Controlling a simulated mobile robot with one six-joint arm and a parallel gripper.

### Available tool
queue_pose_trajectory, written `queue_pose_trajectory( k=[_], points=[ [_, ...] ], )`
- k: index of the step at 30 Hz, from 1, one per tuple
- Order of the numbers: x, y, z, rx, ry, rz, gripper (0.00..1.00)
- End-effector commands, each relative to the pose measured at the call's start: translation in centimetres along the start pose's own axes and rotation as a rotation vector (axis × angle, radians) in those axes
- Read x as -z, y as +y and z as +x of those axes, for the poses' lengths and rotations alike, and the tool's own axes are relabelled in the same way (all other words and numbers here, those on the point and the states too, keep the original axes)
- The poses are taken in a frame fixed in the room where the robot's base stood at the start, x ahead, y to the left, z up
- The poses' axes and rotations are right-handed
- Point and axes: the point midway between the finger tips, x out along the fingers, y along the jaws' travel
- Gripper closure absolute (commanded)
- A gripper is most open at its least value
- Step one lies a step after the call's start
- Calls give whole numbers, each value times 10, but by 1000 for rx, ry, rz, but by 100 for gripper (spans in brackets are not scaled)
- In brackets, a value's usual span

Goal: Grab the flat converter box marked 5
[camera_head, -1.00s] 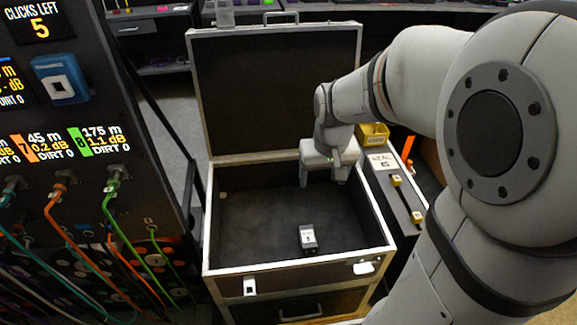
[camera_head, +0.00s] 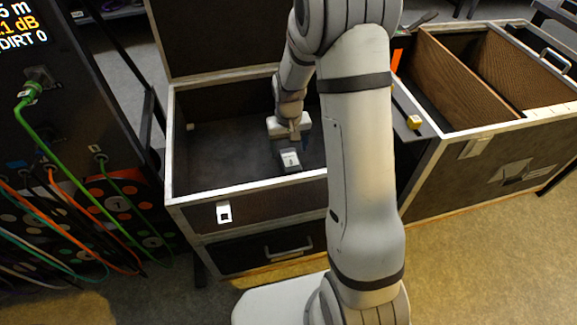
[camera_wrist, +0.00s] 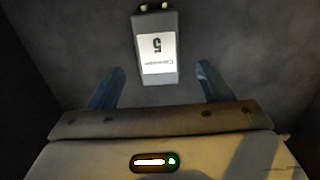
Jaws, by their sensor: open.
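The flat converter box (camera_wrist: 157,47) is grey with a white label reading "Converter 5", upside down in the wrist view. It lies on the dark floor of the open case and also shows in the head view (camera_head: 290,160). My gripper (camera_wrist: 159,85) is open and empty, its two bluish fingers spread. In the wrist view the box's near end lies between the fingertips, and most of it extends beyond them. In the head view my gripper (camera_head: 294,137) is down inside the case, just behind the box. I cannot tell the height between them.
The case's metal-edged rim (camera_head: 245,185) surrounds the box, with its raised lid (camera_head: 215,40) behind. A patch panel with cables (camera_head: 60,190) stands at the left. An open wooden-divided case (camera_head: 460,75) stands at the right. Case floor around the box is clear.

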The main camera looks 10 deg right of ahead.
Motion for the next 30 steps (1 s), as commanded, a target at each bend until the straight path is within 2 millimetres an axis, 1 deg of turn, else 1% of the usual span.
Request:
queue_pose_trajectory(
  k=[7,10,12,18,30],
  points=[
    [-11,2,34,0,-3,0,27],
    [-10,2,47,0,-2,-1,27],
    [-10,1,51,0,-1,-1,27],
    [-10,1,50,0,1,-1,27],
    [-10,1,50,0,0,-2,60]
  ],
)
